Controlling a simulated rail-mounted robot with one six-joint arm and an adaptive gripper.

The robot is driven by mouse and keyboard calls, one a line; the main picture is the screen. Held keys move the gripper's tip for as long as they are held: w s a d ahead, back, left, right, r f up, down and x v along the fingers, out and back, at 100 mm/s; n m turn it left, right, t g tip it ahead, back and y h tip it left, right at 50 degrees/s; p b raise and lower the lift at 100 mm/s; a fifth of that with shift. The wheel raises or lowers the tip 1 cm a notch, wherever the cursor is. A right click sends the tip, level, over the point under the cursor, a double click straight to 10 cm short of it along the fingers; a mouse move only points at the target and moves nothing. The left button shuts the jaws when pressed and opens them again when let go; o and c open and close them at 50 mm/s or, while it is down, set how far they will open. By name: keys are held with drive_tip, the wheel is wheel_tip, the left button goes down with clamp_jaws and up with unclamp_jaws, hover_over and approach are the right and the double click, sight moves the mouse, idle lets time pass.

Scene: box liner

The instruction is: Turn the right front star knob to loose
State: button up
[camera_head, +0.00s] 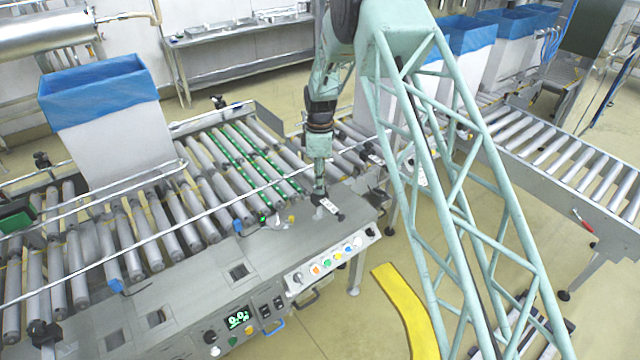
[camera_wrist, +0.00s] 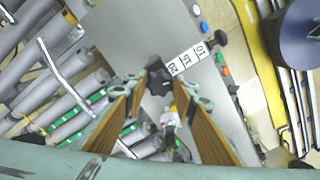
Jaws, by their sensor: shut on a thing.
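The black star knob (camera_wrist: 159,76) sits on the grey machine top, at the end of a white numbered strip (camera_wrist: 188,58), in the wrist view. My gripper (camera_wrist: 161,88) comes down over the knob from above, with one brown-padded finger on each side, and is shut on it. In the head view my gripper (camera_head: 319,192) is low over the front right corner of the conveyor, and the knob is mostly hidden by it. The strip (camera_head: 328,206) shows just beside it. The knob's turn position cannot be told.
A second small black knob (camera_wrist: 221,38) is at the strip's other end. The control panel (camera_head: 330,262) with coloured buttons is close in front. A blue-lined box (camera_head: 110,130) stands on the rollers at left. A thin rail (camera_head: 255,165) crosses above the rollers.

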drive_tip(key=o, duration=0.9)
drive_tip(key=shift+c, duration=0.2)
wheel_tip(320, 180, up, 12)
idle(0.7)
